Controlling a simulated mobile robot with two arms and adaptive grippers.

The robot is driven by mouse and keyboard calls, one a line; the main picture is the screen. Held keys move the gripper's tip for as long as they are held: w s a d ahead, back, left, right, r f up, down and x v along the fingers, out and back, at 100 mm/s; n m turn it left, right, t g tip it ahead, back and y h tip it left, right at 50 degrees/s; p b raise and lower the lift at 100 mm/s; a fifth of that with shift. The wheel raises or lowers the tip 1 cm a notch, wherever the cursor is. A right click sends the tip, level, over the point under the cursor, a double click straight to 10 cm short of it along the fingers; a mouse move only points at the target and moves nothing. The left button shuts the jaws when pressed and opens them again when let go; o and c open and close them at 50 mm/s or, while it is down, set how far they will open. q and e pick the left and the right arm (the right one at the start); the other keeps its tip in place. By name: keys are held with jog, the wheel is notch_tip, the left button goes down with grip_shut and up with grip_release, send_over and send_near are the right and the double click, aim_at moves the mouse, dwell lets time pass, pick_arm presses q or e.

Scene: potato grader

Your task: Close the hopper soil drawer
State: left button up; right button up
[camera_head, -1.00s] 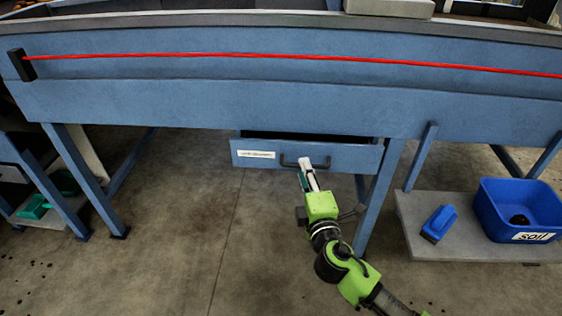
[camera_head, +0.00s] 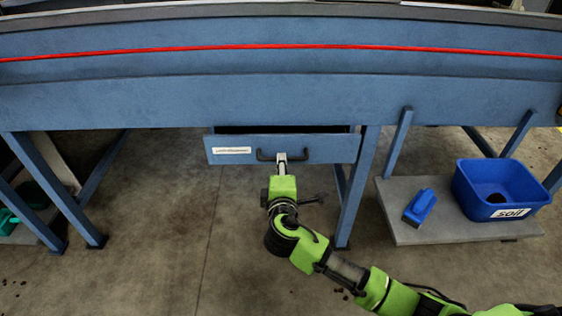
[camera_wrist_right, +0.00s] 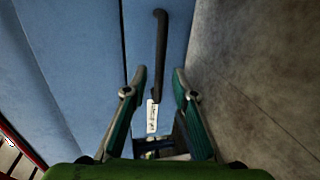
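The blue drawer (camera_head: 335,148) hangs under the blue hopper and stands partly open, with a dark gap above its front. Its front has a white label (camera_head: 232,150) and a dark bar handle (camera_head: 266,158). My right gripper (camera_head: 282,156) is at the middle of the handle. In the right wrist view its two fingers (camera_wrist_right: 159,82) are apart, with the handle (camera_wrist_right: 160,45) running ahead and into the space between them. I cannot tell whether they touch it. The drawer front (camera_wrist_right: 178,35) fills the upper middle there. My left gripper is out of view.
The hopper's blue legs (camera_head: 355,200) stand right of the drawer and at the left. A grey low platform (camera_head: 440,228) at the right carries a blue bin (camera_head: 470,200) labelled soil and a blue scoop-like object (camera_head: 420,206). The concrete floor before the drawer is clear.

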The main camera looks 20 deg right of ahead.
aim_at(281, 150)
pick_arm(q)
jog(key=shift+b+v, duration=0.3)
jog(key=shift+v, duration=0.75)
pick_arm(e)
jog(key=shift+x, duration=2.25)
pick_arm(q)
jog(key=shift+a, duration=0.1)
pick_arm(e)
jog(key=shift+c, duration=0.4)
grip_shut()
jog(key=shift+r+b+x, duration=0.2)
jog(key=shift+x, duration=0.75)
jog(key=shift+r+b+x, duration=0.15)
jog(key=shift+r+x, duration=0.05)
jog(key=shift+x, duration=0.7)
jog(key=shift+w+d, duration=0.15)
jog(key=shift+w, duration=0.15)
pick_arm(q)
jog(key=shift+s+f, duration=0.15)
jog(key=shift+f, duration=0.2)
pick_arm(e)
jog(key=shift+r, duration=0.2)
jog(key=shift+c, duration=0.6)
grip_release()
jog(key=shift+o, duration=1)
jog(key=shift+w+f, duration=0.15)
